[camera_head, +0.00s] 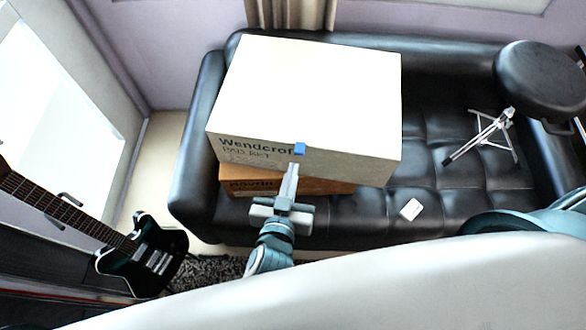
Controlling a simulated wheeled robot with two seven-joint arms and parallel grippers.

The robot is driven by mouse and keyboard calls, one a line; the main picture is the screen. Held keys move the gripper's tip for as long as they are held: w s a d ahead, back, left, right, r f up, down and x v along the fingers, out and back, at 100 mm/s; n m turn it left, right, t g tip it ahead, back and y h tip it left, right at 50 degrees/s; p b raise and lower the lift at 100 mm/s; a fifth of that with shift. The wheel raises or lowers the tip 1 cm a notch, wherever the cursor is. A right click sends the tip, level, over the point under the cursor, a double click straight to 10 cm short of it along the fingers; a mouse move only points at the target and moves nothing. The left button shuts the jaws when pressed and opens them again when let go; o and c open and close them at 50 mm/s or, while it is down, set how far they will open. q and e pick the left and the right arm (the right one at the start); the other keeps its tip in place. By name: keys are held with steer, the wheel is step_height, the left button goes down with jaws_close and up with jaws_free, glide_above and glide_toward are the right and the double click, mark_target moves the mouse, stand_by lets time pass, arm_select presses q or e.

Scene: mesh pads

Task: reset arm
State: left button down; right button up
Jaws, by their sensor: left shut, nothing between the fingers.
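My left gripper (293,168) is in front of the sofa, pointing at the front face of a large white box (312,95). Its fingers are together, with nothing seen between them. The fingertips overlap the lower part of the box's front in the picture; I cannot tell whether they touch it. My right gripper is not in view; only blue-grey parts of my own body show at the lower right.
The white box rests on a brown box (251,181) on a black sofa (450,200). A white card (410,209), a metal stand (486,135) and a round black drum-like seat (556,80) are to the right. An electric guitar (145,255) stands at the left.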

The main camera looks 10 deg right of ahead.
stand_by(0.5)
arm_select(q)
steer(key=s+a+f+g+y+b, duration=0.1)
steer(key=s+a+f+g, duration=0.2)
steer(key=f, duration=0.9)
steer(key=s+a+f+g+y, duration=0.1)
steer(key=s+a+f, duration=0.3)
steer(key=f, duration=0.8)
steer(key=s+a+f+g+y+b, duration=0.15)
steer(key=a+f, duration=0.45)
steer(key=f, duration=0.6)
steer(key=s+a+f+n+g+y, duration=0.1)
steer(key=s+a+f+g, duration=0.2)
steer(key=s+a+f, duration=0.7)
steer(key=s+a+f+n+g+y+b, duration=0.1)
steer(key=s+a+f+g, duration=0.3)
steer(key=s+a+f, duration=0.6)
steer(key=s+a, duration=0.1)
steer(key=s, duration=0.5)
steer(key=shift+a+f, duration=0.15)
steer(key=shift+f, duration=0.25)
steer(key=shift+y, duration=0.25)
